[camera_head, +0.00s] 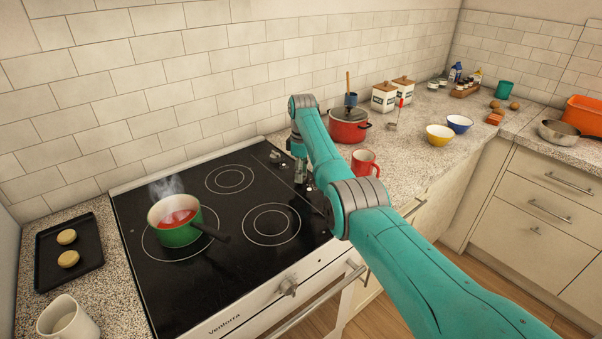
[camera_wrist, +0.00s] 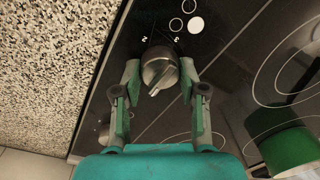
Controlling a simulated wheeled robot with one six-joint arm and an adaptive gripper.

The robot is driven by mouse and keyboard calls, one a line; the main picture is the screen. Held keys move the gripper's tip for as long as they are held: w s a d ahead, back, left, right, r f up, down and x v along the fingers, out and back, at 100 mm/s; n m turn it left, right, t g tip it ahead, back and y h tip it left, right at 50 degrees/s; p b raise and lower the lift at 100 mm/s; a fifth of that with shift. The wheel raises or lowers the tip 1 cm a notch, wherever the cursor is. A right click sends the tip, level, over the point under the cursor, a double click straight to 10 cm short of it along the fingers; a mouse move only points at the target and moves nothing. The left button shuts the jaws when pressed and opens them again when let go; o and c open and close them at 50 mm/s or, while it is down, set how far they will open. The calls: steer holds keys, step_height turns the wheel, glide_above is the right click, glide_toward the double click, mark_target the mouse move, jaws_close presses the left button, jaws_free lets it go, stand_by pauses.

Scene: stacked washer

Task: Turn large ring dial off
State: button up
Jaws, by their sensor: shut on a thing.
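A round metallic dial (camera_wrist: 160,66) with a raised grip bar sits on the black cooktop in the wrist view. My gripper (camera_wrist: 160,73) is shut on this dial, one finger on each side. In the head view my gripper (camera_head: 301,176) is low over the cooktop's right strip and hides the dial there. A small symbol (camera_wrist: 196,25) with one filled white circle and open circles is printed near the dial. The large ring (camera_head: 149,247) lies under a steaming green pot (camera_head: 181,236) with red contents.
Another dial (camera_head: 275,155) stands farther back on the strip, and a knob (camera_head: 288,287) is on the oven front. The pot's dark handle points towards the right.

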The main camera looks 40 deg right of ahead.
steer(key=o, duration=1.1)
steer(key=shift+o, duration=0.2)
step_height(320, 180, up, 12)
steer(key=shift+w+d, duration=0.25)
steer(key=shift+d, duration=0.05)
steer(key=shift+s, duration=0.15)
